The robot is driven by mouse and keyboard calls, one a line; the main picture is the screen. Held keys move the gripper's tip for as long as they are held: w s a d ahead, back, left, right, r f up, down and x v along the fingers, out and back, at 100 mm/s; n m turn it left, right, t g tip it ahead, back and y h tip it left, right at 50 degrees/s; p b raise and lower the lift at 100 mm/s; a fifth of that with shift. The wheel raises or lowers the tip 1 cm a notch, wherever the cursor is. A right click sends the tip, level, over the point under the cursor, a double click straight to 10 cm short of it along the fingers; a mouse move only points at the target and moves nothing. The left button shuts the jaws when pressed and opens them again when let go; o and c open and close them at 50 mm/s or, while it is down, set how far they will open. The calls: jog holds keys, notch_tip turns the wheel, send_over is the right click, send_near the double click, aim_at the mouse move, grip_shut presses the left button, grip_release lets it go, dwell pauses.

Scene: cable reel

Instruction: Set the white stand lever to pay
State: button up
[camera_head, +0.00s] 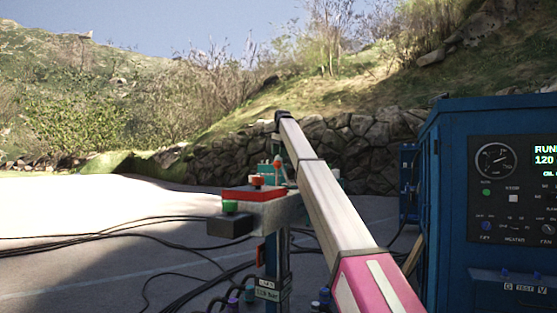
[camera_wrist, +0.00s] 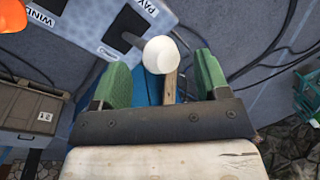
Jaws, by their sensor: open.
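The white ball knob of the lever (camera_wrist: 160,55) shows in the wrist view, between the green fingertips of my gripper (camera_wrist: 162,68). The gripper is open, with a finger on each side of the knob; I cannot tell whether either touches it. A dark rod runs from the knob's left toward a slot in the grey panel (camera_wrist: 85,32). The panel bears the words WIND, at left, and PAY, nearer the knob. The lever's exact setting cannot be read. In the head view my arm reaches forward, and the white lever cannot be made out.
An orange knob (camera_wrist: 12,14) is at the wrist view's upper left corner. A brown case (camera_wrist: 28,108) lies at left and dark cables cross the ground at right. In the head view, a blue cabinet with gauges (camera_head: 470,262) stands close on the right. Open pavement (camera_head: 90,265) lies left.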

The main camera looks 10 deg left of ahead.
notch_tip(320, 180, up, 7)
jog(key=s, duration=0.1)
jog(key=shift+d, duration=0.4)
jog(key=shift+s, duration=0.15)
